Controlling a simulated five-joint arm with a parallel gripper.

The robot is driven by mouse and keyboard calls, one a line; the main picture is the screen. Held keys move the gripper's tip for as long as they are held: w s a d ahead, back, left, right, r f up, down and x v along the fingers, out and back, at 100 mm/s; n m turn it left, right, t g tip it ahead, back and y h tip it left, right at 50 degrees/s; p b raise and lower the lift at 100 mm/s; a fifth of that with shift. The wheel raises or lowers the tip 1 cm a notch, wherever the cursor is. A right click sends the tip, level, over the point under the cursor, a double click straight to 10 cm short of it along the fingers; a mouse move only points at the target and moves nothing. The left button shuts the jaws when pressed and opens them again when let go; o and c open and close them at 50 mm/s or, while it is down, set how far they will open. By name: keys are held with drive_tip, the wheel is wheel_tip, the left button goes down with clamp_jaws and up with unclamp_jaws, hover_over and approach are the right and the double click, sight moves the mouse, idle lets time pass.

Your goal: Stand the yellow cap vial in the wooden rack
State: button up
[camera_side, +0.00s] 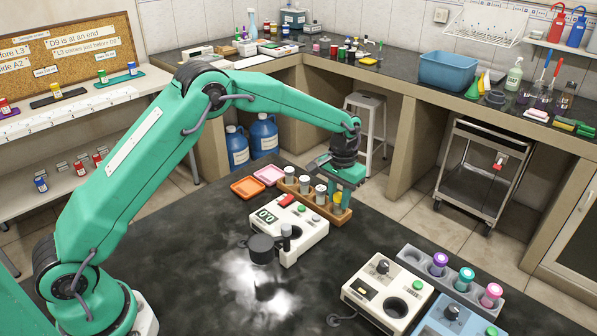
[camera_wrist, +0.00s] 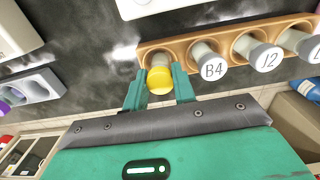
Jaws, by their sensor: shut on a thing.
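The yellow cap vial (camera_wrist: 160,78) is between the fingers of my gripper (camera_wrist: 159,88) in the wrist view. My gripper is shut on it. The vial is lined up with the end hole of the wooden rack (camera_wrist: 222,29), and its lower part appears to be inside that hole. How deep it sits is hard to tell. In the side view my gripper (camera_side: 342,188) is over the near right end of the wooden rack (camera_side: 325,215), and the vial is largely hidden there by the fingers.
White-capped vials labelled B4 (camera_wrist: 213,70) and J2 (camera_wrist: 266,57) stand in the same rack beside the held vial. A white instrument (camera_side: 300,228) is close to the rack.

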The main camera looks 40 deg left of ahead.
drive_tip(key=shift+f, duration=0.45)
idle(0.3)
drive_tip(key=o, duration=1.3)
drive_tip(key=shift+r, duration=0.15)
drive_tip(key=shift+r, duration=2.85)
drive_tip(key=shift+r, duration=0.15)
